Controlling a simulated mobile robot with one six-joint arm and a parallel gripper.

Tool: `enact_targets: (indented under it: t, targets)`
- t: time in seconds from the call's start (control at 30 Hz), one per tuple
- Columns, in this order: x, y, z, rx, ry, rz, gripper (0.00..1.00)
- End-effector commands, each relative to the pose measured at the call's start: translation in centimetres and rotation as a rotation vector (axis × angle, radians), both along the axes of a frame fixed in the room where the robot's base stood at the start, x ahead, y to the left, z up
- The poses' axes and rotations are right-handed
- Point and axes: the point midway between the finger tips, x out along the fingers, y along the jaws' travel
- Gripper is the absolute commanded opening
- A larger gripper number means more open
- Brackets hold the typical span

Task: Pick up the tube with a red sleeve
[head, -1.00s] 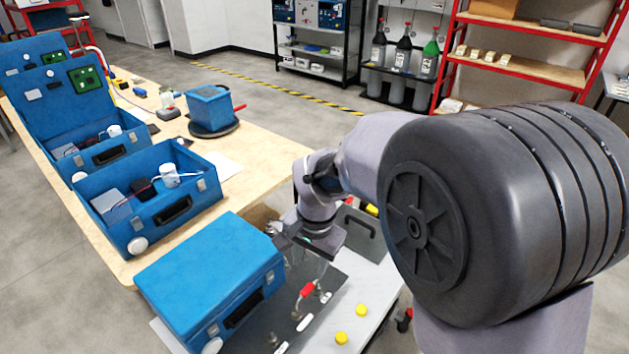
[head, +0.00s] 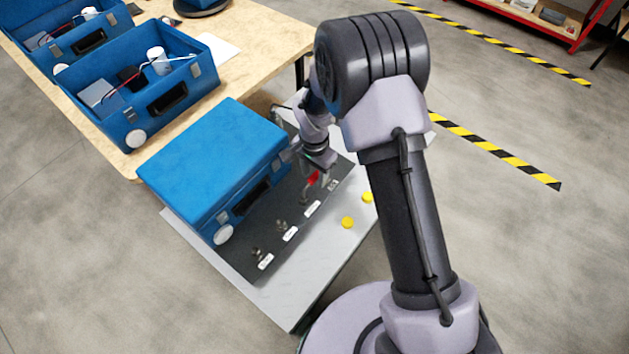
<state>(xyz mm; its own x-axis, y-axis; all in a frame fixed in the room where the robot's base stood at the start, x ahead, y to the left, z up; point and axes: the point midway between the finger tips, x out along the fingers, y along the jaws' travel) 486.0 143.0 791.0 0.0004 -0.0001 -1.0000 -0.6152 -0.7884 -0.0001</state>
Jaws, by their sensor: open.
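The tube with a red sleeve (head: 313,178) is at the far end of the dark strip beside the closed blue case. Only its red part shows clearly; the rest is small and partly hidden by my gripper. My gripper (head: 318,171) points down at the red sleeve, very close to it and overlapping it in the picture. The jaws are open. I cannot tell whether the fingers touch the tube or stand around it.
The closed blue case (head: 215,160) stands close left of my gripper. Metal fittings (head: 282,226) and white labels (head: 290,233) line the dark strip (head: 245,277). Two yellow caps (head: 347,222) lie on the grey tabletop (head: 292,305). Open blue cases (head: 120,140) stand on the wooden table.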

Motion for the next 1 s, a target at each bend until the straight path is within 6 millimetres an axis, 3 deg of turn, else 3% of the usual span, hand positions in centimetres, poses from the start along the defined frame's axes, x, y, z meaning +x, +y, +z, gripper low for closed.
enact_targets:
  t: [0.03,0.1,0.3,0.53,0.87,1.0]
  targets:
    - [0.1,-0.1,-1.7,0.000,0.001,0.000,0.43]
    - [0.0,-0.1,-2.8,0.000,0.001,0.000,0.43]
    - [0.1,-0.1,-2.7,0.000,0.000,-0.001,0.43]
    - [0.1,-0.1,-2.7,0.000,0.000,0.000,0.00]
    - [0.1,-0.1,-2.7,0.000,0.000,0.000,0.00]
    - [0.1,-0.1,-1.8,0.001,-0.001,0.000,0.00]
